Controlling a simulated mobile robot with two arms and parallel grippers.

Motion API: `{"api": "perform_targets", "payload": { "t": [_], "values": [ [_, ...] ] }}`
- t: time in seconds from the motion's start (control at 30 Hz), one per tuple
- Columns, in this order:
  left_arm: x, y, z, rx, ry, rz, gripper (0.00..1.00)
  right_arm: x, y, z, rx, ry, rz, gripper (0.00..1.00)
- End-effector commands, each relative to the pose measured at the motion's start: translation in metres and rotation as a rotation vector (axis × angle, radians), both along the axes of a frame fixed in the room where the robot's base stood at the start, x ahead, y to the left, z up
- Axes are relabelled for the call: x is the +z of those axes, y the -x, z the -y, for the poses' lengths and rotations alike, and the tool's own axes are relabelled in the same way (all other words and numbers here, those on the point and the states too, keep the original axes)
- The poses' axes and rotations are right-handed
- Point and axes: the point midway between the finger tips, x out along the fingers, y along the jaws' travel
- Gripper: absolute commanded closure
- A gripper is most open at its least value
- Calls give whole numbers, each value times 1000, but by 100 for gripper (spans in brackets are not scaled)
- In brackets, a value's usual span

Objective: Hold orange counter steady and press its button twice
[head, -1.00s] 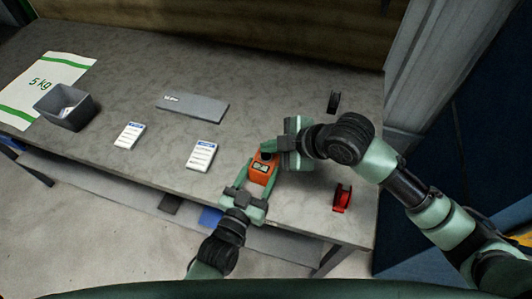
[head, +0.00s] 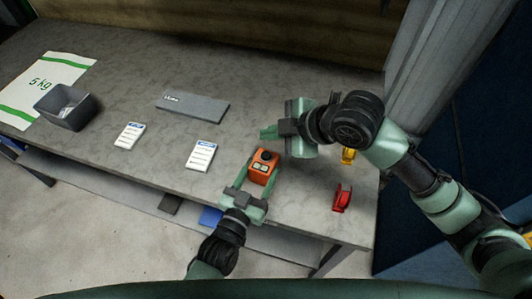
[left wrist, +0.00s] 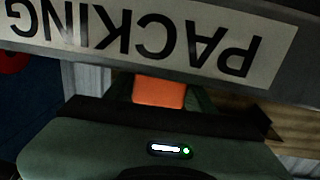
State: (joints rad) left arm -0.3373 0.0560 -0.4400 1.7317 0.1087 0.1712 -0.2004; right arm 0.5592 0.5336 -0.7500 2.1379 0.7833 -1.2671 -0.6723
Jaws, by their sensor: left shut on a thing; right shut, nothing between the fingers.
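The orange counter (head: 264,167) stands near the front edge of the table in the head view, with a dark round button on top and a small display on its face. My left gripper (head: 257,180) is shut on the counter from the front. In the left wrist view the counter (left wrist: 159,93) shows as an orange block between the fingers. My right gripper (head: 268,132) is shut and empty, above and behind the counter, apart from it. The button is uncovered in the head view.
A red tape dispenser (head: 342,198) and a partly hidden yellow item (head: 348,156) are at right. A PACKING sign (left wrist: 150,35) fills the upper left wrist view.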

Motion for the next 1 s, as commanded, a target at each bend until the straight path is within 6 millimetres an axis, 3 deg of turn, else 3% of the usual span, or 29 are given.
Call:
{"api": "perform_targets", "payload": {
  "t": [0.17, 0.2, 0.27, 0.67, 0.77, 1.0],
  "values": [
    [0, 0, 0, 0, 0, 0, 93, 0, 0, 0, 0, 0, 0, 100],
    [0, 0, 0, 0, 0, 0, 37, 0, 0, 0, 0, 0, 0, 100],
    [0, 0, 0, 0, 0, 0, 21, 0, 0, 0, 0, 0, 0, 100],
    [-1, 4, -2, 0, -1, -2, 20, 0, 0, 0, 0, 0, 0, 100],
    [-1, 16, -7, 0, -2, -2, 20, 0, 0, 0, 0, 0, 0, 100],
    [-2, 63, -27, -2, -3, -4, 20, 0, 0, 0, 0, 0, 0, 100]
  ]
}}
